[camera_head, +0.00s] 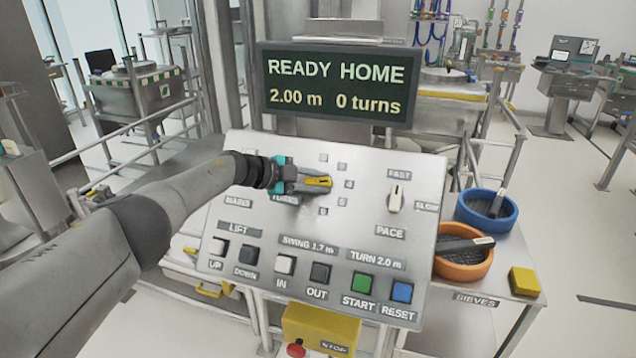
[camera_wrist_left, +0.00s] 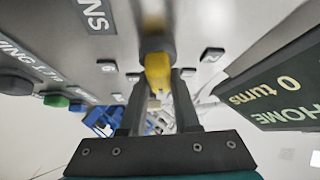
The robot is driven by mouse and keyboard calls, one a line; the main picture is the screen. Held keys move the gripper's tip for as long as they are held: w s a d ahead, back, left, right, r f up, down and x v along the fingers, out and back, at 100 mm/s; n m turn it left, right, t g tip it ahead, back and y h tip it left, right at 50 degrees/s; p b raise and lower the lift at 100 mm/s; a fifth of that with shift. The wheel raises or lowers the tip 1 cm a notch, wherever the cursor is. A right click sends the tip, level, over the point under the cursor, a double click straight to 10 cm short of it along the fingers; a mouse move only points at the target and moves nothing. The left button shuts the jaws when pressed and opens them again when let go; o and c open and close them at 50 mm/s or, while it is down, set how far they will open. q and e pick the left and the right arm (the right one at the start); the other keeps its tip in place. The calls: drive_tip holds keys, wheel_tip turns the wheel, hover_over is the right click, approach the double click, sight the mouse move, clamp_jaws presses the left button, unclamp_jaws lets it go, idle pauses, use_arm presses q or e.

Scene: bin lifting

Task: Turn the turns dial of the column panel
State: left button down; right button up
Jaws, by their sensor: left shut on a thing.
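The column panel (camera_head: 330,233) is a sloped silver plate with dials, buttons and labels. My left gripper (camera_head: 308,184) reaches in from the left and is shut on the turns dial (camera_head: 322,181), whose yellow part shows at the fingertips. In the left wrist view the yellow-topped dial (camera_wrist_left: 158,68) sits between the two fingers of the left gripper (camera_wrist_left: 160,88). Small square marks stand around the dial. The display (camera_head: 337,84) reads READY HOME, 2.00 m, 0 turns. The gripper hides part of the dial and the TURNS label. My right gripper is not in view.
Along the front are LIFT and SWING buttons, a green START button (camera_head: 363,284) and a blue RESET button (camera_head: 402,292). Blue (camera_head: 486,209) and orange (camera_head: 463,262) sieves stand to the right. A yellow STOP box (camera_head: 320,331) is below.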

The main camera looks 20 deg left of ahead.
sight(316, 181)
use_arm(q)
drive_tip(key=c, duration=0.6)
unclamp_jaws()
drive_tip(key=shift+c, duration=0.2)
drive_tip(key=shift+a, duration=0.1)
drive_tip(key=shift+s+a+r+p, duration=0.3)
drive_tip(key=shift+s+a+p, duration=0.1)
drive_tip(key=shift+p, duration=0.15)
drive_tip(key=p+v, duration=0.2)
drive_tip(key=v, duration=0.2)
drive_tip(key=shift+r, duration=0.1)
drive_tip(key=p+v, duration=0.1)
drive_tip(key=v, duration=0.8)
drive_tip(key=shift+s+a, duration=0.25)
drive_tip(key=shift+s, duration=0.05)
